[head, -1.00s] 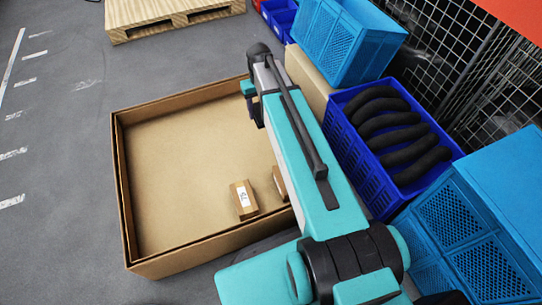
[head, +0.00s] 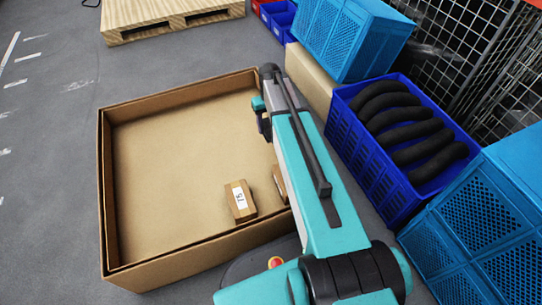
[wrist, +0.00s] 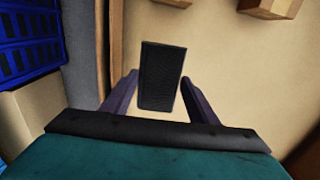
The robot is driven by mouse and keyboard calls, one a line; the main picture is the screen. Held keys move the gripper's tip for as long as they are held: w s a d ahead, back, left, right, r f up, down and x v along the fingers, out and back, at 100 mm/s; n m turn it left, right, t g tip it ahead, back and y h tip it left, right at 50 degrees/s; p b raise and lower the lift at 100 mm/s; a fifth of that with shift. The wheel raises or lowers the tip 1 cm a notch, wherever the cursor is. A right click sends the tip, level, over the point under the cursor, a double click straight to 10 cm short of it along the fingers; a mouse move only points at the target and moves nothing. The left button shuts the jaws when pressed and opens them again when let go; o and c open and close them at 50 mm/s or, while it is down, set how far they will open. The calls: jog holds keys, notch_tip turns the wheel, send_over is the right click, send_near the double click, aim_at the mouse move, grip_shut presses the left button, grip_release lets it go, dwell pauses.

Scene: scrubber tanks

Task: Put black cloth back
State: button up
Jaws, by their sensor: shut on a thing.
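A black, flat rectangular piece with a woven-looking face, which I take to be the black cloth (wrist: 161,75), is between the fingers of my gripper (wrist: 159,84) in the wrist view. The fingers are shut on it, one along each side. Behind it is the tan cardboard floor of the large open box (head: 104,180). In the head view my gripper (head: 263,122) is near the right wall of that box. It is partly hidden by my arm, and the cloth cannot be made out clearly there. How high the cloth is above the floor is unclear.
Two small cardboard boxes, one labelled (head: 240,202) and one partly hidden (head: 280,184), sit in the large box. Right of it stand a blue crate (head: 372,165) of black curved tubes and light-blue crates (head: 480,225). A pallet (head: 170,20) lies behind. Most of the box floor is clear.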

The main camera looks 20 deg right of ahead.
jog(key=shift+w+d+f+b, duration=0.1)
jog(key=shift+d+f+b, duration=0.2)
jog(key=shift+f, duration=0.4)
jog(key=shift+w+d+f+b, duration=0.1)
jog(key=shift+f+b, duration=0.3)
jog(key=shift+f, duration=0.3)
jog(key=shift+f+b, duration=1.25)
jog(key=shift+f, duration=1.25)
jog(key=shift+f+b, duration=1.3)
jog(key=shift+f, duration=1.2)
jog(key=shift+f, duration=0.1)
jog(key=o, duration=1)
